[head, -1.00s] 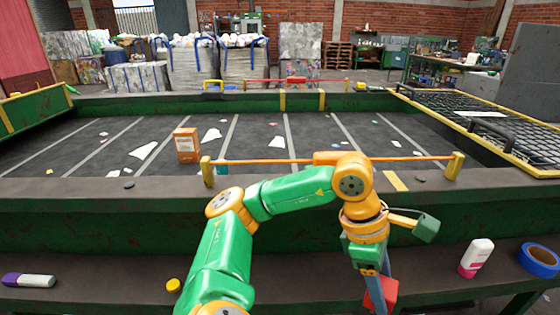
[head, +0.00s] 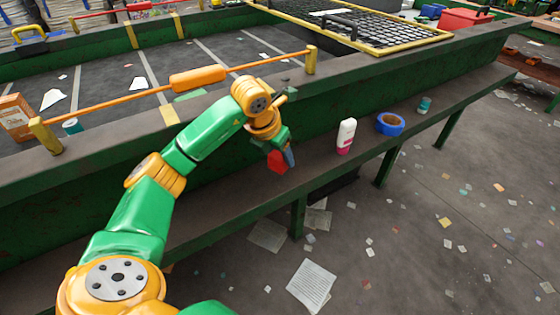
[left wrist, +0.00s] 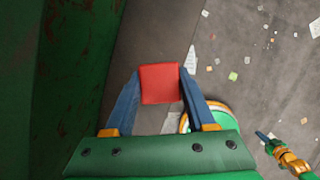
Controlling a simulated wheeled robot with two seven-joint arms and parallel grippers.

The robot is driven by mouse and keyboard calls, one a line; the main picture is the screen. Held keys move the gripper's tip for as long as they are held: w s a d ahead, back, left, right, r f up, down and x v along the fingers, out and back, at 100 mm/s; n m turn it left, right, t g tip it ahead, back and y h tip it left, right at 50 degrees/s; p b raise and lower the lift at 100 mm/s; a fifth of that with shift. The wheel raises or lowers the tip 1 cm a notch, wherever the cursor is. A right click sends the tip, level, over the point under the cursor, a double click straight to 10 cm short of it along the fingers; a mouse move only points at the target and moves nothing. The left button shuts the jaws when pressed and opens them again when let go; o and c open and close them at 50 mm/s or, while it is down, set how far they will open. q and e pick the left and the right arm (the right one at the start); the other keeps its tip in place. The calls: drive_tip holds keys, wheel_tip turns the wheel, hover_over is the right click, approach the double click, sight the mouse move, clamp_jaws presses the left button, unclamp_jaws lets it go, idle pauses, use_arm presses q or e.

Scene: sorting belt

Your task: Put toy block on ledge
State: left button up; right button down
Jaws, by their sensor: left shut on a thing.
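The red toy block (head: 277,161) is in my left gripper (head: 284,156), close to the dark ledge (head: 225,198) along the side of the green belt frame. In the left wrist view the block (left wrist: 160,84) sits between the two blue fingers of the left gripper (left wrist: 160,88), which are shut on it. There it overlaps the ledge (left wrist: 138,40) near its outer edge; I cannot tell the gap below it. My right gripper (left wrist: 264,137) shows small at the lower right of the left wrist view; its jaws are too small to read.
On the ledge right of the block stand a white and pink bottle (head: 346,136), a blue tape roll (head: 390,124) and a teal cylinder (head: 424,104). The ledge between block and bottle is clear. An orange-handled bar (head: 198,77) runs along the belt rim. Papers litter the floor.

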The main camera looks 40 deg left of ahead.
use_arm(q)
drive_tip(key=x, duration=0.6)
drive_tip(key=shift+w+a+f, duration=0.15)
drive_tip(key=shift+w+a, duration=0.05)
drive_tip(key=shift+a, duration=0.15)
drive_tip(key=shift+f, duration=0.25)
drive_tip(key=shift+f, duration=0.1)
drive_tip(key=o, duration=1.3)
drive_tip(key=shift+o, duration=0.2)
